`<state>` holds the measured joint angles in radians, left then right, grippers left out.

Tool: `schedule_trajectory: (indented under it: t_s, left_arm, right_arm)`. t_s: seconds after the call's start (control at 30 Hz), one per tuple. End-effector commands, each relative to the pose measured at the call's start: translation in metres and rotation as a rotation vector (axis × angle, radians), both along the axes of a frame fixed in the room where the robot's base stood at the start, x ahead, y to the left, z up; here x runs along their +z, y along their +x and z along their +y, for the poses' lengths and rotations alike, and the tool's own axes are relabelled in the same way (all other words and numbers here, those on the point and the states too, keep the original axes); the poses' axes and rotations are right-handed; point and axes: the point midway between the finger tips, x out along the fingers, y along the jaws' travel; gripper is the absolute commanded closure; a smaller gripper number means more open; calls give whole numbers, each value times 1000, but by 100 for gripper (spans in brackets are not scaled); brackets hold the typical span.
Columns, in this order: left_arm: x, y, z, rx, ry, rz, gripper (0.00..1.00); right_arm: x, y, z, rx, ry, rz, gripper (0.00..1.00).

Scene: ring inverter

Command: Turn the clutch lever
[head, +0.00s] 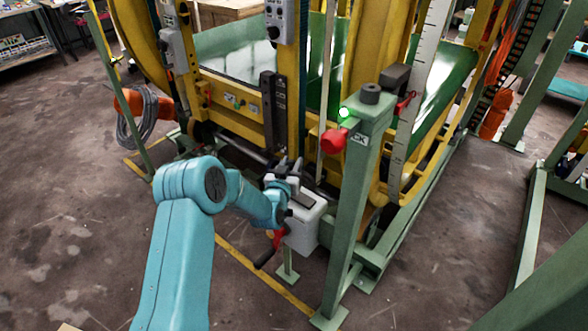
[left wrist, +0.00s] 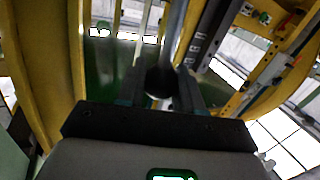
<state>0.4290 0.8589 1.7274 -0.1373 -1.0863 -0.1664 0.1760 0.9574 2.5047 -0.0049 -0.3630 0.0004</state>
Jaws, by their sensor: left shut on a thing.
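My left gripper (head: 284,166) is beside the top of a pale grey box on a post (head: 304,228), in front of the yellow frame. In the left wrist view my left gripper (left wrist: 160,92) has its two fingers closed around a dark round knob or bar end (left wrist: 160,80). I cannot tell for sure that this is the clutch lever, as the wrist hides most of it. A red lever with a black grip (head: 277,240) hangs on the left of the grey box, below my wrist. My right gripper is not in view.
A green post (head: 352,215) with a red knob (head: 333,141) and a lit green lamp (head: 344,112) stands close to the right. The yellow ring frame (head: 236,93) and a dark upright bar (head: 273,110) rise behind. Open floor lies left of my arm.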

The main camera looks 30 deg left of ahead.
Motion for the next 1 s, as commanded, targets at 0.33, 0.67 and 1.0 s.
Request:
schedule_trajectory:
  t_s: [0.33, 0.67, 1.0]
  left_arm:
    - [-8, 2, 29, 4, -228, 10, 100]
    - [-11, 3, 44, 4, -371, 21, 100]
    - [-10, 4, 48, 5, -404, 23, 100]
  right_arm:
    - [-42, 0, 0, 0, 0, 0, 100]
    - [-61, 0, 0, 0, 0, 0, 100]
    - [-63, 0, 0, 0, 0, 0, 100]
